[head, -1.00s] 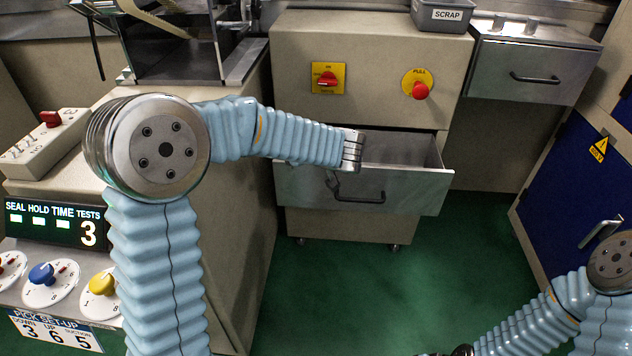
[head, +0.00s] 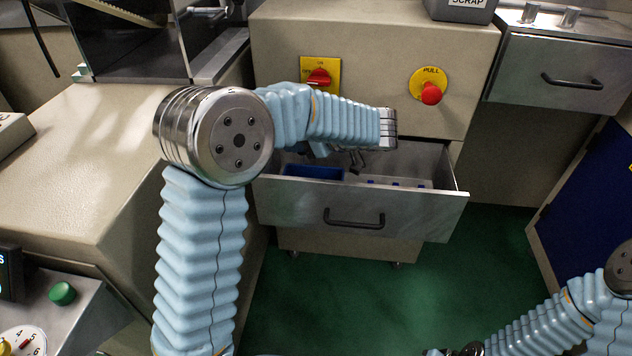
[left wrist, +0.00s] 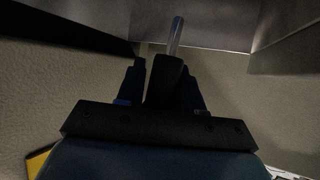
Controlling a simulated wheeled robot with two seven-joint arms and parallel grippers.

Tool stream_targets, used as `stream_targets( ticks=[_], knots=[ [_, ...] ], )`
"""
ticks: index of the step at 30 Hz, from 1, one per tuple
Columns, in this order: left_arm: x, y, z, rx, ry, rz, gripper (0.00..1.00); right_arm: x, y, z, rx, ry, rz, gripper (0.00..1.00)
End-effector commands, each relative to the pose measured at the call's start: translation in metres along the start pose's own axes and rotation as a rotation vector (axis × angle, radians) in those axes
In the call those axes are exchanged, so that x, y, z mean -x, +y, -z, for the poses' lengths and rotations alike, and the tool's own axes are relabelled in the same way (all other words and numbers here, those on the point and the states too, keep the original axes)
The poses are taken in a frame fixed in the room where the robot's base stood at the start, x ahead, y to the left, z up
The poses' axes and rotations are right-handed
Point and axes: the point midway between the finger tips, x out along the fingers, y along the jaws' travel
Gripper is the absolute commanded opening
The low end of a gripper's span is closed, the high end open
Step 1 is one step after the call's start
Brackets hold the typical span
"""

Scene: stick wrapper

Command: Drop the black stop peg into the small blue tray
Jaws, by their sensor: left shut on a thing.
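In the left wrist view my left gripper (left wrist: 160,80) is shut on the black stop peg (left wrist: 164,86), whose pale metal pin points away from the jaws. In the head view my left gripper (head: 357,163) hangs over the open drawer (head: 415,212); the peg cannot be made out there. The small blue tray (head: 314,172) lies in the left part of the drawer, partly hidden by the drawer front and my arm. The gripper appears to the right of the tray. My right gripper (head: 455,350) is at the bottom edge, partly cut off, with its jaws unclear.
Several small blue items (head: 395,184) show in the drawer's right part. A red switch (head: 319,78) and a red pull button (head: 431,93) sit on the cabinet above. The scrap bin (head: 462,8) stands on top. Green floor is clear in front.

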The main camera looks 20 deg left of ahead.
Motion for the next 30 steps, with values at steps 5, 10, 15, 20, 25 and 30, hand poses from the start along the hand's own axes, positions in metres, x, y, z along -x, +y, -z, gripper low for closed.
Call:
stream_targets(
  ticks=[5, 10, 15, 20, 25, 30],
  knots=[
    [-0.008, 0.0, -0.015, -0.003, -0.001, -0.001, 0.01, -0.002, 0.002, 0.0, -0.001, 0.001, -0.001, 0.43],
    [-0.018, -0.001, -0.033, -0.005, -0.002, 0.001, 0.01, -0.003, 0.002, 0.0, -0.002, 0.001, -0.002, 0.43],
    [-0.027, 0.0, -0.05, -0.003, -0.001, -0.001, 0.01, -0.003, 0.002, 0.0, -0.002, 0.001, -0.002, 0.43],
    [-0.033, -0.001, -0.06, -0.002, -0.001, 0.0, 0.01, -0.002, 0.002, 0.0, -0.002, 0.001, -0.002, 0.43],
    [-0.034, -0.001, -0.063, -0.001, -0.001, -0.001, 0.01, -0.002, 0.002, 0.0, -0.002, 0.001, -0.002, 0.43],
    [-0.034, 0.0, -0.063, -0.001, -0.001, -0.002, 0.39, -0.002, 0.002, 0.0, -0.001, 0.001, -0.001, 0.43]
  ],
)
